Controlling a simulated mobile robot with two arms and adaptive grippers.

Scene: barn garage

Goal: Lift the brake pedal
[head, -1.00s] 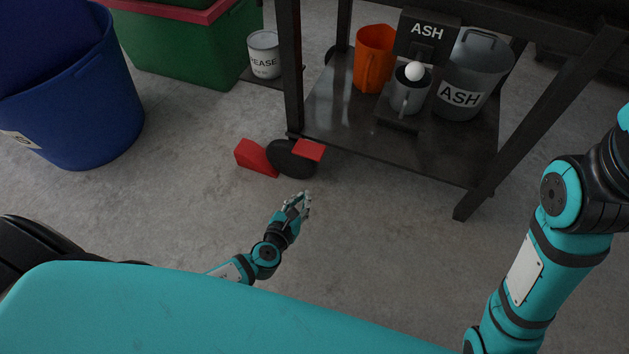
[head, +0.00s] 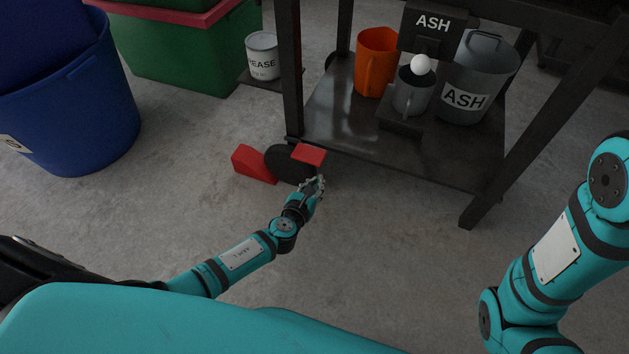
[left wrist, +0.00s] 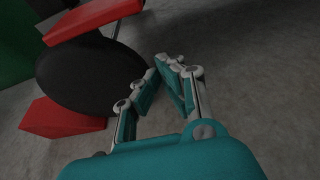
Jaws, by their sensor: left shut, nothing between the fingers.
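The brake pedal, a flat red plate (head: 309,154), juts from the black caster wheel (head: 284,164) at the foot of the cart's near left leg. In the left wrist view the red pedal (left wrist: 95,17) is at the upper left, above the dark wheel (left wrist: 92,75). My left gripper (head: 318,183) is just below and to the right of the pedal, near floor height. In the left wrist view its fingers (left wrist: 166,66) are together and empty, and a gap to the pedal shows. My right gripper is out of view.
A red wedge (head: 254,165) lies on the floor against the wheel's left side. The black cart (head: 400,165) carries an orange jug (head: 375,62) and a grey ASH bucket (head: 475,75). A blue bin (head: 75,110) stands left. The floor right of the wheel is clear.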

